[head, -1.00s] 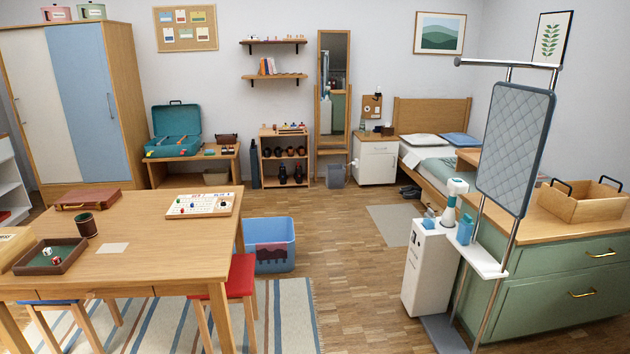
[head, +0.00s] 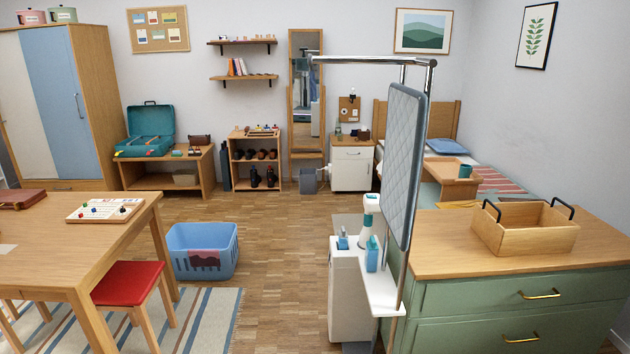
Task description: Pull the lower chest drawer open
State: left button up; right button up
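The green chest (head: 450,298) with a wooden top stands at the right. Its upper drawer front has a brass handle (head: 539,295). Its lower drawer (head: 455,338) sits below, also with a brass handle (head: 521,338). Both drawers look shut. The lower drawer's bottom edge is cut off by the frame. Neither of my grippers is in view.
A wooden tray with black handles (head: 525,236) stands on the chest top. A metal-framed stand with a quilted panel (head: 403,165) and a white cabinet (head: 345,290) stand at the chest's left end. A blue basket (head: 203,258) and red stool (head: 128,283) are left; floor between is clear.

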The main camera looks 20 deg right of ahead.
aim_at(581, 328)
jog(key=l+u, duration=0.3)
jog(key=l, duration=2)
jog(key=l+z, duration=0.3)
jog(key=i+l+z, duration=0.15)
jog(key=l+z, duration=0.15)
jog(key=l, duration=0.2)
